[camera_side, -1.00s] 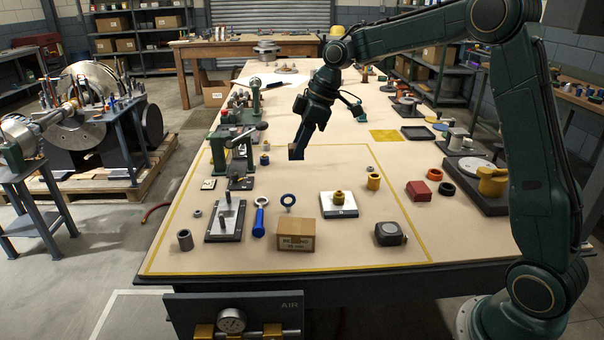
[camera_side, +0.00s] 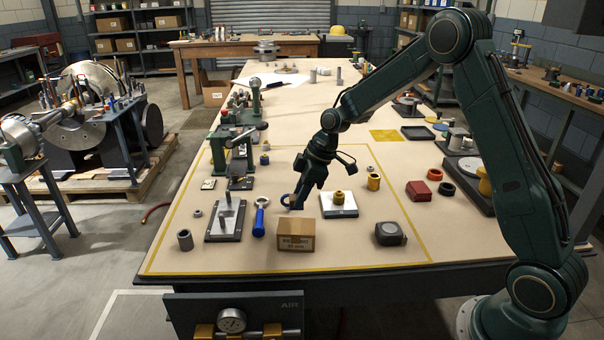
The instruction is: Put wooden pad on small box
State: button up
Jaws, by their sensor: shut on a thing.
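The small box (camera_side: 295,235) is a closed brown cardboard box with dark print on its front. It stands on the table near the front, inside the yellow outline. My gripper (camera_side: 296,206) points down just above and behind the box's top, apart from it as far as I can tell. Its jaws are shut on the wooden pad, which is hard to make out now against the dark fingers. A brownish piece showed between the fingers in the earlier view.
A blue ring (camera_side: 285,200) lies partly behind my gripper. A white plate with a brass part (camera_side: 338,198) stands right, and a dark tape measure (camera_side: 390,234) lies further right.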

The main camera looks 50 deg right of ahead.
jog(key=shift+f, duration=0.85)
jog(key=shift+f, duration=0.1)
jog(key=shift+f, duration=2.05)
jog(key=shift+f, duration=0.1)
jog(key=o, duration=1)
jog(key=shift+c, duration=0.2)
jog(key=v, duration=1.2)
